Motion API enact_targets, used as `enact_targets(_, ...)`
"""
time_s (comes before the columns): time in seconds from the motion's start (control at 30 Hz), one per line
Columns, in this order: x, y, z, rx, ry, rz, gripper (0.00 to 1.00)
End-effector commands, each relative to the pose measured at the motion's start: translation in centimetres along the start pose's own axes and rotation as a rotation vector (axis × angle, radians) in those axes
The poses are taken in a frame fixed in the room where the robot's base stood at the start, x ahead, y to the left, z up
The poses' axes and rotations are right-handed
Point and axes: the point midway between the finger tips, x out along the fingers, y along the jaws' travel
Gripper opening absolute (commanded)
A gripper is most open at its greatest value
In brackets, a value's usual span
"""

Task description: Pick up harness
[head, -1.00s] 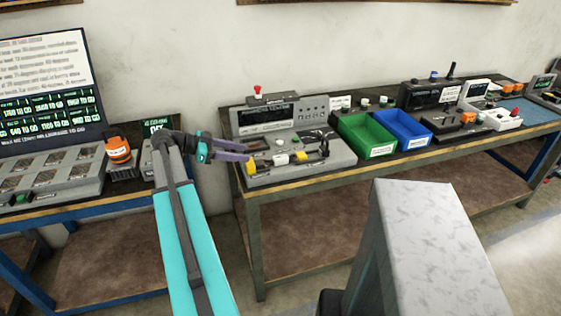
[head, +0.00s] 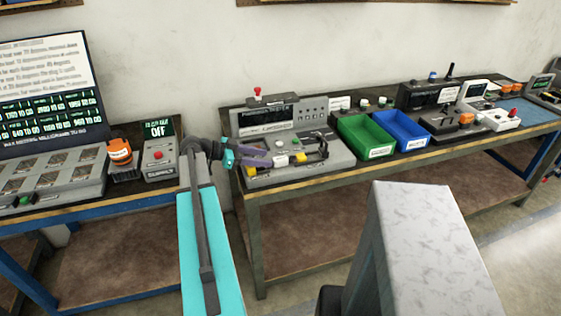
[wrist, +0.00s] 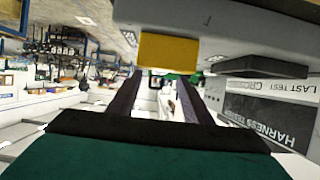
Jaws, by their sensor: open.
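The harness tester (head: 265,125) is a grey bench unit with a dark display, and its "HARNESS TESTER" label (wrist: 275,122) shows sideways in the wrist view. On its front tray lies what looks like the harness (head: 299,158), small white and yellow connector pieces with a dark cable part at the right. A yellow block (head: 250,170) sits at the tray's left end; a yellow block (wrist: 168,50) is also close in the wrist view. My gripper (head: 268,160) is open and empty, its purple fingers over the tray's left part, just left of the white piece. I cannot tell whether they touch anything.
A green bin (head: 366,137) and a blue bin (head: 401,131) stand right of the tester. A grey box with a red button (head: 160,160) and an orange-topped device (head: 120,153) stand on the left table. A gap separates the two tables.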

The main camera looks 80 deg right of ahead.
Motion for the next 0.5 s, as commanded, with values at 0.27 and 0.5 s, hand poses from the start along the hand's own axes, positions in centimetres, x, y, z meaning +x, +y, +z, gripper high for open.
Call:
enact_targets(0.27, 0.0, 0.0, 0.0, 0.000, 0.000, 0.000, 0.45)
enact_targets(0.5, 1.1, 0.0, 0.0, -0.002, 0.000, 0.003, 0.45)
